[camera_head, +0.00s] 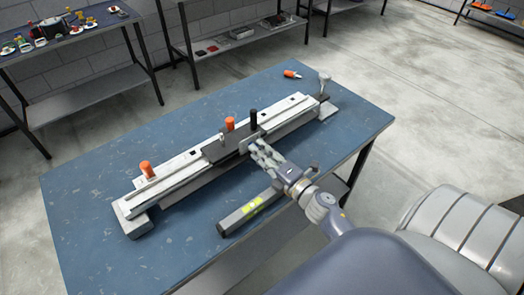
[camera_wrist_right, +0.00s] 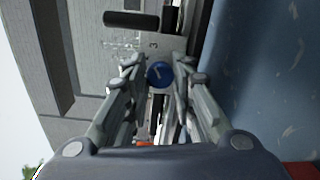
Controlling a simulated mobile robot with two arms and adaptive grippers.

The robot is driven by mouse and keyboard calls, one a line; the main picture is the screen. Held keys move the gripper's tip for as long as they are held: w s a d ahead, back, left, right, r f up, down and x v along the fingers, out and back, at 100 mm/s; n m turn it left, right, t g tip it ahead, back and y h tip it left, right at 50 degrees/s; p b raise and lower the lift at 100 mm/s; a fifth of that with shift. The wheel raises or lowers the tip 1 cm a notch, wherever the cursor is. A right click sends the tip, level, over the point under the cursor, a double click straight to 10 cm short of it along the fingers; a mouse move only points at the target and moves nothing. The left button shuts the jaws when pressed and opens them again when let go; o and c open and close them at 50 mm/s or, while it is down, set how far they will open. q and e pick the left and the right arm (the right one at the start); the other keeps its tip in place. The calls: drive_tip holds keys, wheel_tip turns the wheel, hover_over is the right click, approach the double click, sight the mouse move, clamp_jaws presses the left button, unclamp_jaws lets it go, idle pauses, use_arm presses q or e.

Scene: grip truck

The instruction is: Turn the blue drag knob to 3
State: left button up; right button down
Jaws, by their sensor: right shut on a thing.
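The blue drag knob (camera_wrist_right: 159,74) shows in the right wrist view as a round blue disc with a pale mark on its face. A printed 3 (camera_wrist_right: 153,45) is on the plate just above it in that view. My right gripper (camera_wrist_right: 160,80) has its two fingers on either side of the knob and is shut on it. In the head view my right gripper (camera_head: 255,149) reaches the near side of the long grey rail device (camera_head: 180,173), and hides the knob there. My left gripper is not in view.
The device lies along a blue table (camera_head: 90,210). Orange knobs (camera_head: 146,168) and a black post (camera_head: 253,118) stand up from it. A dark bar with a yellow-green label (camera_head: 245,211) lies in front. An orange-handled item (camera_head: 291,74) lies behind.

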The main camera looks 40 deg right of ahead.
drive_tip(key=shift+r, duration=0.1)
idle(0.4)
drive_tip(key=c, duration=1.3)
unclamp_jaws()
drive_tip(key=shift+w, duration=0.1)
drive_tip(key=shift+c, duration=0.2)
drive_tip(key=s, duration=0.8)
drive_tip(key=s+d, duration=0.1)
drive_tip(key=s, duration=0.3)
